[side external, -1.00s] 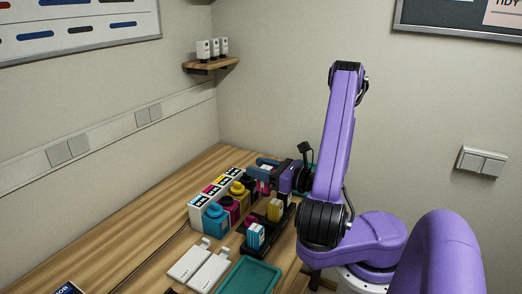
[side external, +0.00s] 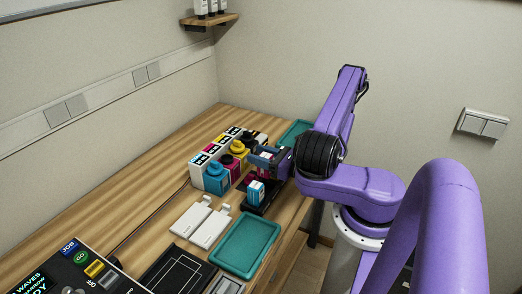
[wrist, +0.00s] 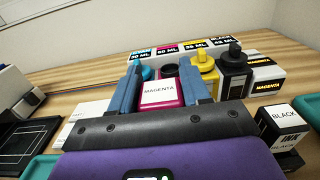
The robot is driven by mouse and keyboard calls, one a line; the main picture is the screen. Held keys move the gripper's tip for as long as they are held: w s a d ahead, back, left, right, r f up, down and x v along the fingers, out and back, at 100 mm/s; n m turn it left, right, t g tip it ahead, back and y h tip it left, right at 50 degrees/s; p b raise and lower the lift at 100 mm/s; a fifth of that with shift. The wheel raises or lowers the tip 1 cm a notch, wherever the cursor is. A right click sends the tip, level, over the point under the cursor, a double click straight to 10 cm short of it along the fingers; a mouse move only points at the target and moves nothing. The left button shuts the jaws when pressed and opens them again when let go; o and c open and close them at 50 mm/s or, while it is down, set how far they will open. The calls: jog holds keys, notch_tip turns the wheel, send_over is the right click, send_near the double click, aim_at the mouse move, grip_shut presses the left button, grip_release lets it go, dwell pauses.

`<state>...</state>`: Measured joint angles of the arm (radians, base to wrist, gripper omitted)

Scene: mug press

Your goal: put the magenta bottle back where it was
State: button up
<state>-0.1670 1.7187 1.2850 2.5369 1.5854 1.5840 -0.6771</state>
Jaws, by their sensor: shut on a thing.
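My gripper (wrist: 167,100) is shut on the magenta bottle (wrist: 160,93), which has a white face lettered MAGENTA and magenta sides. In the side view my gripper (side external: 266,160) is over the black rack (side external: 250,208), and the bottle is mostly hidden by the fingers. Its underside, and whether it touches the rack, cannot be seen. Just beyond it in the wrist view is a dark round opening (wrist: 170,71) in the row of ink tanks, between the cyan tank (wrist: 145,72) and the yellow tank (wrist: 206,76).
A cyan-and-white bottle (side external: 256,192) stands in the rack at its near end. A black ink bottle (wrist: 281,124) stands right of my gripper. White flat pieces (side external: 200,224) and a teal tray (side external: 248,246) lie nearer. Another teal tray (side external: 297,131) lies beyond. Bare wood is at left.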

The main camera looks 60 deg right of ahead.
aim_at(261, 171)
jog(key=shift+w+f, duration=0.15)
jog(key=shift+f, duration=0.7)
jog(key=shift+s+f, duration=0.2)
jog(key=shift+f, duration=1.4)
jog(key=shift+f, duration=0.5)
jog(key=o, duration=1.3)
jog(key=shift+r, duration=1.55)
jog(key=shift+w+r, duration=0.2)
jog(key=shift+r, duration=0.25)
